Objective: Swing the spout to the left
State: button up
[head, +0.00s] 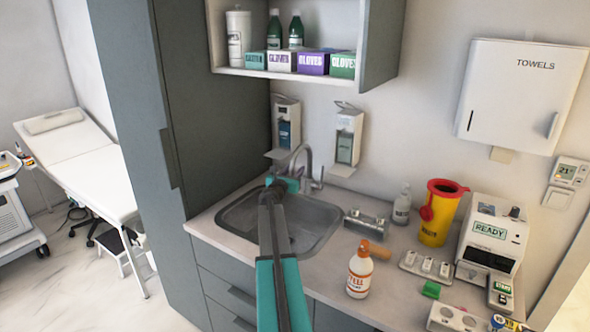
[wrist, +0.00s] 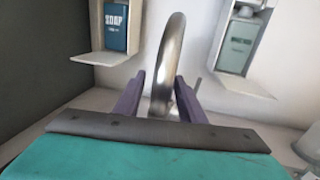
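The tap's curved metal spout (head: 301,153) rises at the back of the steel sink (head: 322,214). In the wrist view the spout (wrist: 165,62) arches up between the two purple fingers of my gripper (wrist: 158,92). The fingers stand apart, one on each side of the spout. A gap shows on the left; on the right the spout lies very close to the finger, and I cannot tell whether they touch. In the head view my gripper (head: 284,180) is over the sink at the spout, and my arm hides part of the basin.
Two wall dispensers, one with soap (head: 286,128) and one to its right (head: 345,140), hang behind the tap. A tall grey cabinet (head: 180,100) stands left of the sink. An orange-labelled bottle (head: 360,272) and a yellow bin (head: 438,215) stand on the counter at right.

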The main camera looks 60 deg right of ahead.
jog(key=shift+d, duration=0.25)
grip_shut()
